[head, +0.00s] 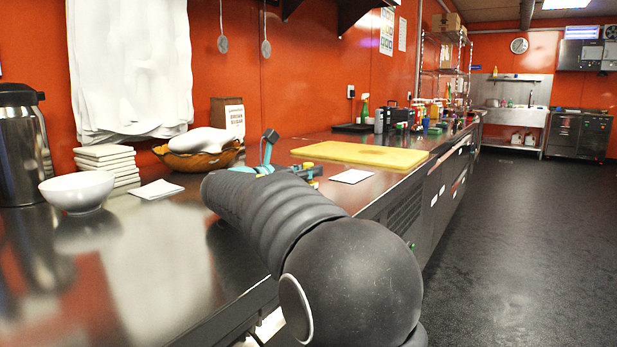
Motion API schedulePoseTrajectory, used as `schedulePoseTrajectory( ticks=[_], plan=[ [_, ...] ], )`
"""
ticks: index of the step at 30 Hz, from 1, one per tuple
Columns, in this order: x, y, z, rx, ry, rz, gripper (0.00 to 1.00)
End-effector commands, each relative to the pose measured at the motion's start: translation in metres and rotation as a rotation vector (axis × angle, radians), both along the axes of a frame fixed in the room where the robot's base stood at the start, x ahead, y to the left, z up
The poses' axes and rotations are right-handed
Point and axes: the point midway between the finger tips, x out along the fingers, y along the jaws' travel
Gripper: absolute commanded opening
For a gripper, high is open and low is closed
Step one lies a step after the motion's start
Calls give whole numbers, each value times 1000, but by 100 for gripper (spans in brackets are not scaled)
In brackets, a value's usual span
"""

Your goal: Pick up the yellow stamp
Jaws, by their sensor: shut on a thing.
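My dark ribbed arm reaches across the front of the steel counter. My gripper (303,171), with teal and dark parts, is low over the counter just beyond the arm, in front of the yellow board. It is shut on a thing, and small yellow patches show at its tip. The held thing is mostly hidden by the gripper, so its shape cannot be made out. I take it to be the yellow stamp. Whether it touches the counter cannot be told.
A yellow cutting board (372,155) lies behind the gripper, with a white card (352,176) beside it. At left stand a steel flask (22,150), a white bowl (77,190), stacked white tiles (106,163) and a brown bowl (198,158). Bottles crowd the far counter. The floor (530,240) at right is clear.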

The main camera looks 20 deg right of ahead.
Motion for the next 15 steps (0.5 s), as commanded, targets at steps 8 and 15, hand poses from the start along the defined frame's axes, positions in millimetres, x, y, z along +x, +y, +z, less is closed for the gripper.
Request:
schedulePoseTrajectory(
  ticks=[8, 15],
  plan=[
    [0, 0, 18, 0, -2, 0, 0],
    [-1, -18, 52, 1, -3, -5, 0]
  ],
)
